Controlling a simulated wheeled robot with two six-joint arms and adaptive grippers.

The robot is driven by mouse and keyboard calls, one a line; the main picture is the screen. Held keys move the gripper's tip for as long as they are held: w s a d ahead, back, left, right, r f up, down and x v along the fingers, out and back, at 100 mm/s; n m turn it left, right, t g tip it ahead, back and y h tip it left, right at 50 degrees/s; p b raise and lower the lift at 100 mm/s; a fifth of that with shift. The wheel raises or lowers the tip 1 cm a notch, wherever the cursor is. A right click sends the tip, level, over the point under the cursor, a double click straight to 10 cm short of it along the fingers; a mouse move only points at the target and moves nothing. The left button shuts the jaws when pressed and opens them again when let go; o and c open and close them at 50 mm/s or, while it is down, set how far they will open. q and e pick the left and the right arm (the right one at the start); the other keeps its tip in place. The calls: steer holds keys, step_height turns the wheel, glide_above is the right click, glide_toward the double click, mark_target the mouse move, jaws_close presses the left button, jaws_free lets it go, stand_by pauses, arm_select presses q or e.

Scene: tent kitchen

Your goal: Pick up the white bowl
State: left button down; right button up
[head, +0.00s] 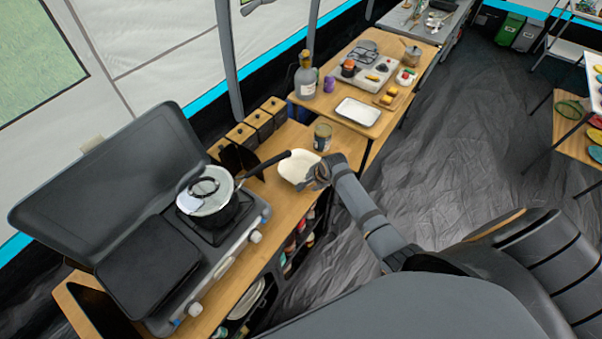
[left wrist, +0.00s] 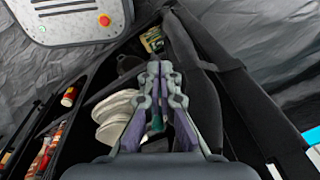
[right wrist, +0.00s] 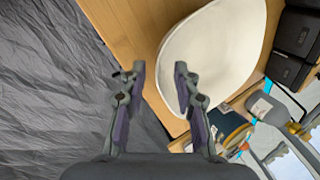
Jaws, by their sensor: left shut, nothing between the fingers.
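The white bowl (head: 291,167) stands upright on the wooden counter, beside a dark can. My right gripper (head: 314,179) is at the bowl's near right rim in the head view. In the right wrist view the bowl (right wrist: 222,45) fills the upper middle, and my right gripper (right wrist: 159,80) is open. The bowl's edge shows between its fingertips, one finger over the bowl and the other outside it; contact cannot be told. My left gripper (left wrist: 159,68) is shut and empty in the left wrist view, above dark shelving, away from the bowl.
A pot (head: 208,190) with a long handle reaching toward the bowl sits on the camp stove (head: 225,262). The can (head: 323,136) stands just behind the bowl. A white tray (head: 358,112) is farther back. Stacked plates (left wrist: 115,115) lie in the shelving.

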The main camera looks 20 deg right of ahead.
jaws_close()
stand_by(0.5)
step_height(320, 180, up, 10)
stand_by(0.3)
